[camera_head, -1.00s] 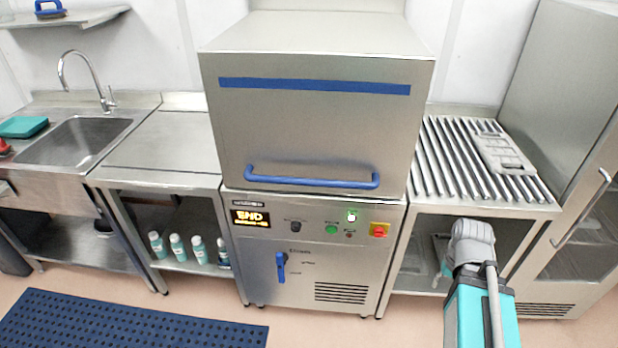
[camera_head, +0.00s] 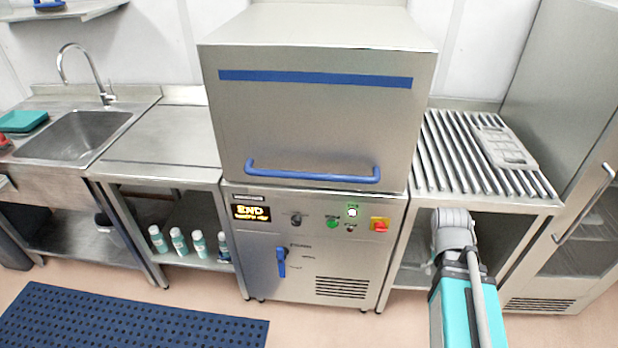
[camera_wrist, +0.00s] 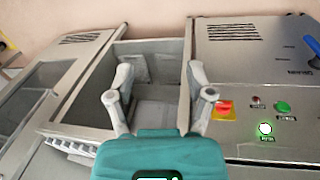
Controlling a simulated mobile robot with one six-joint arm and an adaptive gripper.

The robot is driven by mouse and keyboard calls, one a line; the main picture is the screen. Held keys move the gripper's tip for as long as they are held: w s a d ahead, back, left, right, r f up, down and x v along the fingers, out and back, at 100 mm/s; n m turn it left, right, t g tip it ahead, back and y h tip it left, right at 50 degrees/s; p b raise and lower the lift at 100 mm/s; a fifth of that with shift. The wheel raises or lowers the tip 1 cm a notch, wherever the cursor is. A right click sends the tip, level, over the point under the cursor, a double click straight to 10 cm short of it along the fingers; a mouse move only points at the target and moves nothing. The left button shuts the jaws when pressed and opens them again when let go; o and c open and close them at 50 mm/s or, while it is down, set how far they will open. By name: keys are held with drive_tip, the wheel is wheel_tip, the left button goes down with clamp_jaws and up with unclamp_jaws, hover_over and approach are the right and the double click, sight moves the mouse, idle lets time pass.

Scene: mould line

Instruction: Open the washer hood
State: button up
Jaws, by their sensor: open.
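The washer hood (camera_head: 310,125) is a steel box with a blue stripe and a long blue handle bar (camera_head: 312,177) along its lower front edge. The hood sits down on the washer's control front (camera_head: 300,250). The display (camera_head: 250,213) reads END, and a green-white light (camera_head: 352,211) is lit. My gripper shows in the wrist view with its two fingers (camera_wrist: 160,100) spread and nothing between them. It is beside the washer's red and yellow switch (camera_wrist: 223,110), apart from the hood handle. In the head view my arm hides the gripper's fingers.
A roller table (camera_head: 450,150) with a grey rack (camera_head: 505,148) stands right of the washer. A steel cabinet (camera_head: 585,150) is further right. A bench and sink (camera_head: 85,135) are on the left, with several bottles (camera_head: 180,241) below. A blue mat (camera_head: 130,318) lies on the floor.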

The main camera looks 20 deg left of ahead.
drive_tip(key=w+a+r+n+t+h+b, duration=0.1)
drive_tip(key=w+a+n+t+h, duration=0.3)
drive_tip(key=a, duration=0.6)
drive_tip(key=n+t+y+b, duration=0.2)
drive_tip(key=n+t+y, duration=0.1)
drive_tip(key=n+t, duration=0.8)
approach(309, 178)
drive_tip(key=v, duration=0.3)
drive_tip(key=shift+w+d+r, duration=0.1)
drive_tip(key=shift+w, duration=0.1)
drive_tip(key=b+x, duration=0.3)
drive_tip(key=x, duration=1)
drive_tip(key=shift+w, duration=0.35)
